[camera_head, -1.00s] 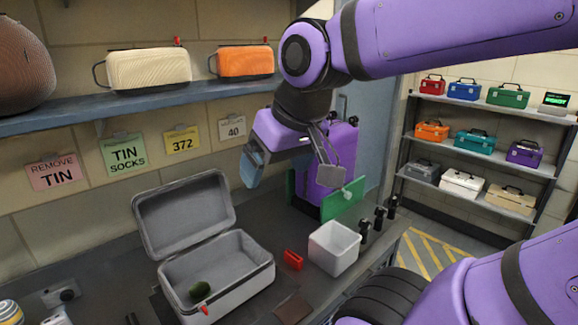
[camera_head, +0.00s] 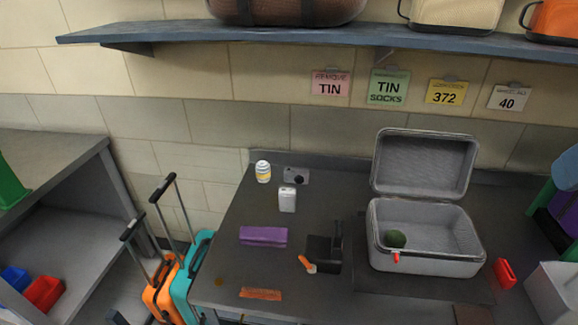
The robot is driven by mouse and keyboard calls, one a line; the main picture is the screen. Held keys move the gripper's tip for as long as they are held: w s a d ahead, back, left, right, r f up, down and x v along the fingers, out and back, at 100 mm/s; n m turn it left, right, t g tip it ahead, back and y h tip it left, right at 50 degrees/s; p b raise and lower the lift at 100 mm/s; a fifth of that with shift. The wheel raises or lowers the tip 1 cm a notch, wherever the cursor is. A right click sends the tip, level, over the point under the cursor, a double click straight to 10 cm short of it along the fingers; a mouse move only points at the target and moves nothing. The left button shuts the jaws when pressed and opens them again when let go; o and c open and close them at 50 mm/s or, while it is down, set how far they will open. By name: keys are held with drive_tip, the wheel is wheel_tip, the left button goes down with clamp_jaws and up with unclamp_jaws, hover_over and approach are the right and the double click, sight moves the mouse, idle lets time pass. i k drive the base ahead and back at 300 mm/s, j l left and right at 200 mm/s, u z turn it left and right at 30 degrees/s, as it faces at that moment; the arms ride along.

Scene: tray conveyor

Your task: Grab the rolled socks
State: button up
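A red tag hangs at the case's front edge, just below the bundle.
On the worktop are a purple block (camera_head: 263,235), a white box (camera_head: 287,200), a can (camera_head: 263,171), a black holder (camera_head: 323,252), a red item (camera_head: 504,272) and a white bin (camera_head: 555,291). A shelf (camera_head: 300,38) with bags overhangs the back. Suitcases (camera_head: 178,280) stand left.

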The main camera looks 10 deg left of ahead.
sight(263, 168)
drive_tip(key=j, duration=0.65)
drive_tip(key=k+j, duration=0.15)
drive_tip(key=j, duration=1.55)
drive_tip(key=i, duration=0.4)
